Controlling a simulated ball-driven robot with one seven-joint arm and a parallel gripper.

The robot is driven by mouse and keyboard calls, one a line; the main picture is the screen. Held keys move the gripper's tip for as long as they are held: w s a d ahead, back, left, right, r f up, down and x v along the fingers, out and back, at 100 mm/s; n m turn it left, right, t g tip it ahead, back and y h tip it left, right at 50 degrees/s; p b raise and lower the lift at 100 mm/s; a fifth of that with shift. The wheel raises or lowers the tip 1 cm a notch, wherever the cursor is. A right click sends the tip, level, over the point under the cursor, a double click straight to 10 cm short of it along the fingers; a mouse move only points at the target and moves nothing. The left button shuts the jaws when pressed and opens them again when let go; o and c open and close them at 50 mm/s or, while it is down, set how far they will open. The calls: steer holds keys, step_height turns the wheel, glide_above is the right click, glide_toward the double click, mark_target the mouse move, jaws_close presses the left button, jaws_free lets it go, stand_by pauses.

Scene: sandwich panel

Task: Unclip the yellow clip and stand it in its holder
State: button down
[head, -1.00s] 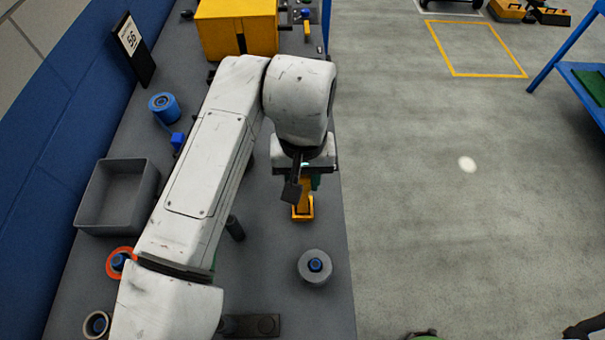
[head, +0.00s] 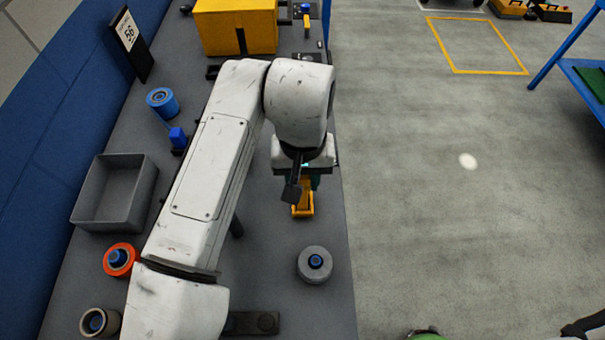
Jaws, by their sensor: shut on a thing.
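A yellow piece (head: 303,204), which I take to be the yellow clip, shows directly below my gripper near the right edge of the grey bench. My gripper (head: 304,183) points down and is shut on it. The fingertips are mostly hidden by my own wrist and the dark part at its front, so the exact grip does not show. I cannot tell whether the lower end of the yellow piece touches the bench or sits in something. A holder for it cannot be made out clearly.
A grey roll with a blue core (head: 314,264) stands in front of the gripper. A grey bin (head: 114,215), an orange roll (head: 120,259), a blue roll (head: 162,102) and a small blue piece (head: 178,138) are left of my arm. A yellow box (head: 235,28) stands at the back.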

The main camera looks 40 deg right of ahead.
steer(key=c, duration=0.7)
jaws_free()
steer(key=shift+r, duration=0.1)
step_height(320, 180, up, 7)
steer(key=p, duration=0.6)
